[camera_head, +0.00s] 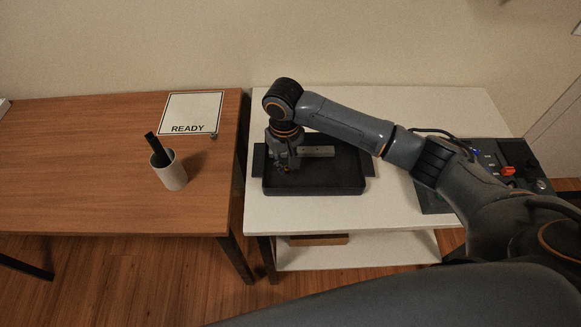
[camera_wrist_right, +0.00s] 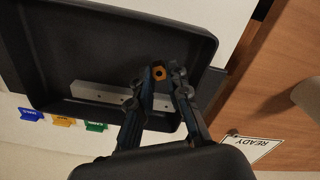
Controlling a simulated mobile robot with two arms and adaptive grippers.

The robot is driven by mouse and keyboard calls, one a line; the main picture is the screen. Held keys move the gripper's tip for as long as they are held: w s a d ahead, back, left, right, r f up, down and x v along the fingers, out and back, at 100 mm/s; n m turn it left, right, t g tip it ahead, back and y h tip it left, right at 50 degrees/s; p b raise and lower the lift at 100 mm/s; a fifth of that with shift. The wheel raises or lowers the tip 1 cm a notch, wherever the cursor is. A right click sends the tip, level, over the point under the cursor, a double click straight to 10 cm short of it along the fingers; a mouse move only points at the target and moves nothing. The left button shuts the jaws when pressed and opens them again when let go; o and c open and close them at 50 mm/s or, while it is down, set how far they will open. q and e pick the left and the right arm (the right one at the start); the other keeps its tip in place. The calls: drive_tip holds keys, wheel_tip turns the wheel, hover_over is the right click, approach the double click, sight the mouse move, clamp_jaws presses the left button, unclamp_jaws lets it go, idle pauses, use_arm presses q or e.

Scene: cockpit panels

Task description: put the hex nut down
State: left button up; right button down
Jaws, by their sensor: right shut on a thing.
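An orange hex nut (camera_wrist_right: 158,73) shows in the right wrist view between the fingertips of my right gripper (camera_wrist_right: 165,76), which is shut on it. In the head view this gripper (camera_head: 286,166) points down over the left part of a black tray (camera_head: 335,189), and the nut is hidden there. The tray also shows in the right wrist view (camera_wrist_right: 75,45). A pale metal bar with holes (camera_head: 318,151) lies in the tray beside the gripper. I cannot tell the nut's height above the tray floor. My left gripper is not in view.
The tray stands on a white table (camera_head: 400,104). A control panel (camera_head: 504,171) with a red part is at the right. A wooden table (camera_head: 70,160) at the left holds a READY sign (camera_head: 192,112) and a white cup (camera_head: 172,176). Coloured tags (camera_wrist_right: 63,121) line the tray's side.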

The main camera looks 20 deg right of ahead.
sight(291, 177)
drive_tip(key=f, duration=0.1)
drive_tip(key=d+f+p, duration=0.1)
drive_tip(key=f, duration=0.1)
drive_tip(key=shift+w+d+f, duration=0.1)
drive_tip(key=shift+d+f, duration=0.05)
drive_tip(key=shift+f, duration=0.65)
drive_tip(key=c, duration=1.3)
unclamp_jaws()
drive_tip(key=shift+f, duration=0.15)
wheel_tip(291, 177, up, 12)
drive_tip(key=b, duration=0.1)
drive_tip(key=shift+r+b, duration=0.2)
drive_tip(key=shift+b, duration=0.15)
